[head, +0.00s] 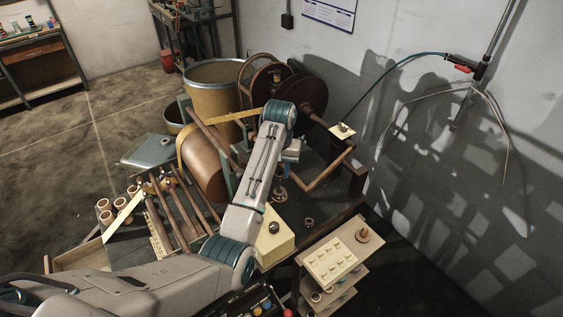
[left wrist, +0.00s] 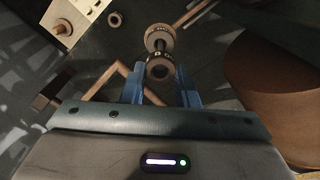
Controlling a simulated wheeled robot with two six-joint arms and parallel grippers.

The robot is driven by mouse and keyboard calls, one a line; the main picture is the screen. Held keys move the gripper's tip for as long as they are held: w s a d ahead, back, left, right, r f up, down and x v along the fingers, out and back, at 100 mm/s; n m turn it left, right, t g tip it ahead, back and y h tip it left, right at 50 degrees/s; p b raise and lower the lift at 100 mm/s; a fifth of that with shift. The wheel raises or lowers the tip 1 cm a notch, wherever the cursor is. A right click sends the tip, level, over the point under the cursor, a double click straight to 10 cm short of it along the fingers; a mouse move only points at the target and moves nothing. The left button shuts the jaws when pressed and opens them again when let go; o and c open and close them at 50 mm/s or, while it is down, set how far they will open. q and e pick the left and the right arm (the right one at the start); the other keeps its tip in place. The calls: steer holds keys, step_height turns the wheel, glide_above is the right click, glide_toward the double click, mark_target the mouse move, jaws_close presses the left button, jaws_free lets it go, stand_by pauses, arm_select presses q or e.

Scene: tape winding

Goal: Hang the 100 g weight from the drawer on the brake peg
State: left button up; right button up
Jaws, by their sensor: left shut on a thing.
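My left gripper (head: 290,155) reaches down over the winding machine, and its blue fingers also show in the left wrist view (left wrist: 161,88). They are shut on a small dark, ring-topped weight (left wrist: 160,68); its mass marking is not readable. Just beyond it in the left wrist view is a brass-and-dark round piece (left wrist: 160,38), which shows below the gripper in the head view (head: 279,195). I cannot tell whether the two touch. The brake peg cannot be told apart with certainty. A pale wooden drawer (head: 80,258) shows partly at the lower left, behind my arm. My right gripper is out of view.
A small dark ring (head: 309,222) lies on the bench right of the yellow box (head: 268,240). A cream panel (head: 330,258) stands at the front right. A wooden bar (head: 328,170) lies right of the gripper. A large brown roll (head: 203,168) is to its left.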

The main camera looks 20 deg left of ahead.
arm_select(q)
steer(key=shift+f, duration=0.5)
steer(key=shift+s+f, duration=0.15)
steer(key=shift+f, duration=1.1)
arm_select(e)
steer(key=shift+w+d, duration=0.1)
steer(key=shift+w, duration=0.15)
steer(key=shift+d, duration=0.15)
